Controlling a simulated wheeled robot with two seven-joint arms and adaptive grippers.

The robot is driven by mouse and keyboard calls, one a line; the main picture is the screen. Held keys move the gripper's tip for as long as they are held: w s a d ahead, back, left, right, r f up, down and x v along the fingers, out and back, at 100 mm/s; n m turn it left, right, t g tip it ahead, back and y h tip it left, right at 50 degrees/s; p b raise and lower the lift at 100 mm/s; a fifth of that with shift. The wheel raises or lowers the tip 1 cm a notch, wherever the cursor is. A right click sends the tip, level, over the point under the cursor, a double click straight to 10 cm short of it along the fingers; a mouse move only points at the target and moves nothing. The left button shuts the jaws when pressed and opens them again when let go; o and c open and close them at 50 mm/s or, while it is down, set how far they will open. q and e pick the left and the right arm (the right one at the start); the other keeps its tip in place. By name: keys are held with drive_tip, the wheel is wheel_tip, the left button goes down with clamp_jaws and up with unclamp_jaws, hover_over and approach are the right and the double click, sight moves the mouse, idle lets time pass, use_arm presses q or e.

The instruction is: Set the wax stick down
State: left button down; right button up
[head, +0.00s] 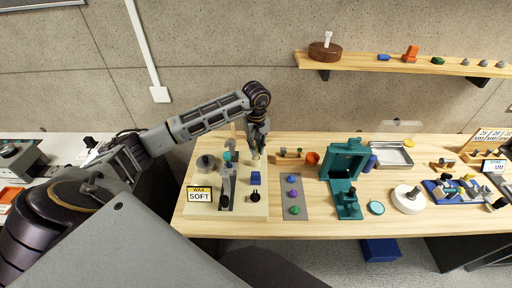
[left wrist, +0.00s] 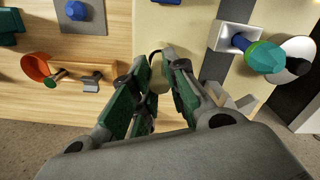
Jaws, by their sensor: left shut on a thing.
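My right gripper is not in view.
A grey device with a teal knob (head: 227,156) stands left of the gripper. To the right are a wooden piece (head: 288,161), an orange cup (head: 313,158), a grey strip (head: 286,188) with coloured stones and a teal box (head: 345,160).

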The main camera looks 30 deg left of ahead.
use_arm(q)
drive_tip(key=c, duration=1.5)
unclamp_jaws()
drive_tip(key=shift+o, duration=0.4)
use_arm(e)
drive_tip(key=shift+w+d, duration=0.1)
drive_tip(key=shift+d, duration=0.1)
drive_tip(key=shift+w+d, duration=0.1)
use_arm(q)
drive_tip(key=shift+r, duration=0.15)
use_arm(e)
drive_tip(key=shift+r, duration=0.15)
use_arm(q)
drive_tip(key=shift+r, duration=0.65)
wheel_tip(320, 180, up, 11)
drive_tip(key=b, duration=0.1)
drive_tip(key=shift+f, duration=0.2)
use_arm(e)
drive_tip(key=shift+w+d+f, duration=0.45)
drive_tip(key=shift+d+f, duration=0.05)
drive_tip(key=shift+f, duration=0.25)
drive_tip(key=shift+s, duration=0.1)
